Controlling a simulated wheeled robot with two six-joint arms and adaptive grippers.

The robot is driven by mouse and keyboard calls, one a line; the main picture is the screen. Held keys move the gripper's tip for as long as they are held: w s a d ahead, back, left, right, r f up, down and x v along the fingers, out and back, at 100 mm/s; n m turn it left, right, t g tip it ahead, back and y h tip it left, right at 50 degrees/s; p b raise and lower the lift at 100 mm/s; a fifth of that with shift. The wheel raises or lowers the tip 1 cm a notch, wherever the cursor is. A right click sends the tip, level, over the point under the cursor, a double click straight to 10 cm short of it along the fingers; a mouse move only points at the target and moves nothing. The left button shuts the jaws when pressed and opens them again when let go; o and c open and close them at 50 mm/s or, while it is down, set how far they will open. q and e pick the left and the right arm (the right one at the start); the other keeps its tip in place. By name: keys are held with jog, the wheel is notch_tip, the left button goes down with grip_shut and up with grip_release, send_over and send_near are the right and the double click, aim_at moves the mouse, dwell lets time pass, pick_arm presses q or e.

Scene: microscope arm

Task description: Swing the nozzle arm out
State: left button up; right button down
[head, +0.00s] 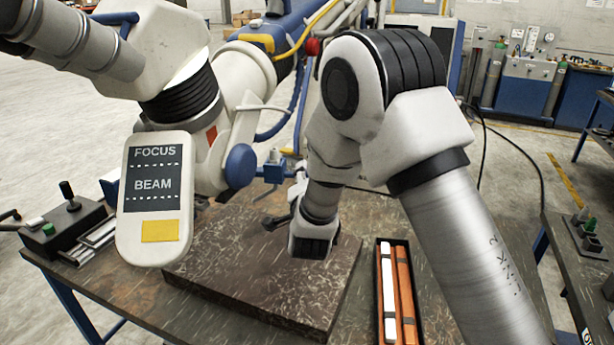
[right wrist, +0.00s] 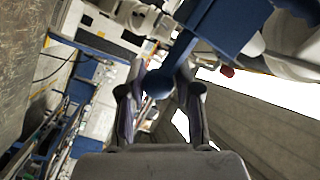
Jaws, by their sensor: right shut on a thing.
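My right gripper (head: 276,220) reaches in from the right, low over the dark slab on the table. In the right wrist view its two fingers (right wrist: 160,84) are closed around a blue ball knob (right wrist: 157,85). The knob joins a blue bar (right wrist: 226,22), which I take to be part of the nozzle arm. A small blue fitting (head: 274,172) shows just above the gripper in the head view, beside the white machine with its FOCUS and BEAM panel (head: 153,198). The knob itself is hard to make out in the head view. My left gripper is not in view.
The slab (head: 255,300) lies on a worn worktable. A narrow black tray (head: 379,262) with white and orange bars lies to its right. A control box (head: 65,232) with a joystick stands at the left. The FOCUS panel hangs close to the slab's left side.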

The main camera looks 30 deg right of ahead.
jog(key=shift+f, duration=0.1)
jog(key=c, duration=0.8)
grip_release()
jog(key=v, duration=0.7)
jog(key=shift+s, duration=0.2)
